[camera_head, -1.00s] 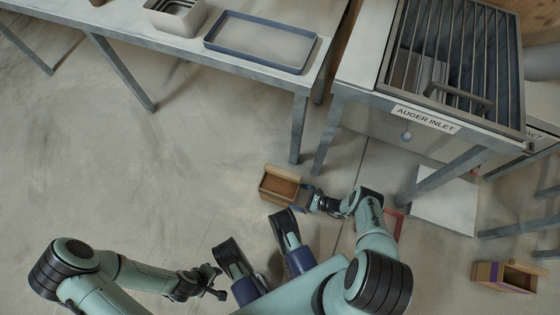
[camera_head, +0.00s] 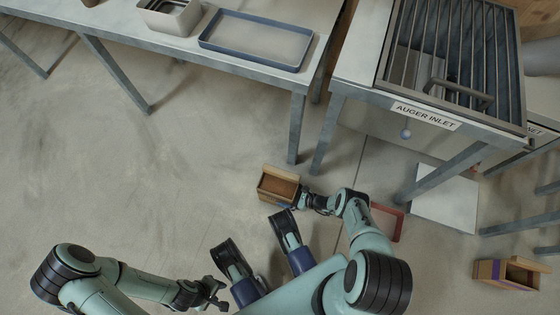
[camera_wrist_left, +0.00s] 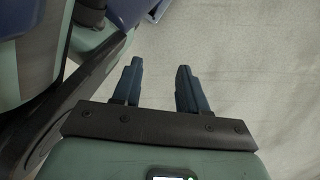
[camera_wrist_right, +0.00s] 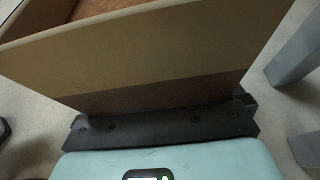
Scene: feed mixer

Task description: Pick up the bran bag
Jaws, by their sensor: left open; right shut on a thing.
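A tan, open-topped bag (camera_head: 277,186) with brown filling, which looks like the bran bag, is in the middle of the head view. My right gripper (camera_head: 303,199) is shut on its right side. In the right wrist view the bag's broad tan wall (camera_wrist_right: 140,55) fills the picture above the gripper and hides the fingertips. I cannot tell how far the bag is above the floor. My left gripper (camera_head: 218,293) is open and empty at the lower left; its two fingers (camera_wrist_left: 160,80) stand apart over bare floor in the left wrist view.
A second open box-like bag with a purple band (camera_head: 506,274) is on the floor at the right. A red-rimmed tray (camera_head: 400,226) lies behind my right arm. The auger inlet stand (camera_head: 425,116) and a table with a blue-rimmed tray (camera_head: 257,40) stand beyond. Floor at left is clear.

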